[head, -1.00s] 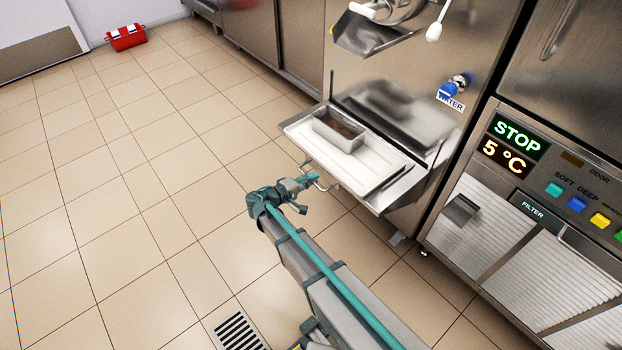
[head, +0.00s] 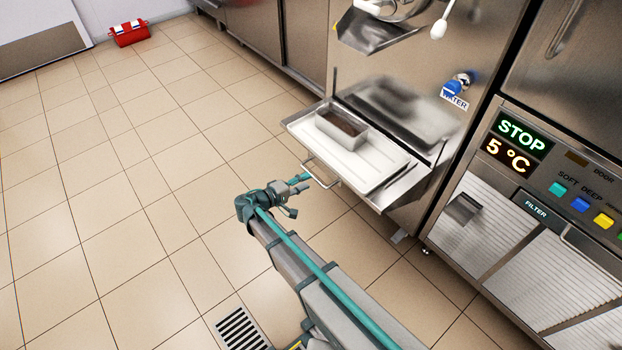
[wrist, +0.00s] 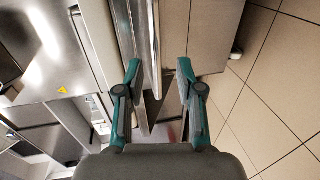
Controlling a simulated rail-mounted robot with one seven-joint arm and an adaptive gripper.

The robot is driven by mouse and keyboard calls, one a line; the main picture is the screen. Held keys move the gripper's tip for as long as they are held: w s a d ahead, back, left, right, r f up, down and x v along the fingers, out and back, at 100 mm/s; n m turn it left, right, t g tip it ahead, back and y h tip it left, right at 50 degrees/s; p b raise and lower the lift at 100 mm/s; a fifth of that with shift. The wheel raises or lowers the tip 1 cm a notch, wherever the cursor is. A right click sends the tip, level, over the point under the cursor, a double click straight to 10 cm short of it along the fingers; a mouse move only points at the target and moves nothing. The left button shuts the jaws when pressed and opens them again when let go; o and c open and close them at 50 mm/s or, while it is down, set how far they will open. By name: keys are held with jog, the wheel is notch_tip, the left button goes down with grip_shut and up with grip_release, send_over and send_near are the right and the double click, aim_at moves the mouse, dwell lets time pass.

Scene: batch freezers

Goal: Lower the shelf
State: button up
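The steel shelf (head: 397,196) folds out from the front of the machine and stands about level. A thin wire handle (head: 322,183) sticks out from its front edge. My gripper (head: 303,183) is in front of the shelf, just left of the handle, and looks apart from it in the head view. In the wrist view my gripper (wrist: 160,82) has its two teal fingers spread apart, with nothing held between them. Long metal edges run up behind the left finger; I cannot tell which one belongs to the shelf.
A white tray (head: 375,174) lies on the shelf, holding a metal pan (head: 341,131) with brown contents. A dispensing spout (head: 375,35) and a blue water tap (head: 459,86) are above. A blast chiller (head: 490,220) stands at right.

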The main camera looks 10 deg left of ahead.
jog(key=v, duration=0.7)
jog(key=shift+a, duration=0.1)
jog(key=s+d+f+m+g+y, duration=0.2)
jog(key=s+d+f+g, duration=0.3)
jog(key=s+d+f, duration=0.5)
jog(key=s+d+f+m+g+y, duration=0.1)
jog(key=s+d+f+g, duration=0.5)
jog(key=d, duration=0.5)
jog(key=s+d+f+m+g+y, duration=0.2)
jog(key=s+d+f+g, duration=0.4)
jog(key=s+d, duration=0.45)
jog(key=s+d+f+m+g+y, duration=0.2)
jog(key=s+d+m+g+y, duration=0.3)
jog(key=s+d, duration=0.6)
notch_tip(320, 180, up, 15)
jog(key=a+t+p, duration=0.1)
jog(key=t+p, duration=0.1)
jog(key=p, duration=1.3)
jog(key=shift+s+a+m+t+h, duration=0.15)
jog(key=shift+a+m+t+h, duration=0.15)
jog(key=shift+a+t, duration=0.1)
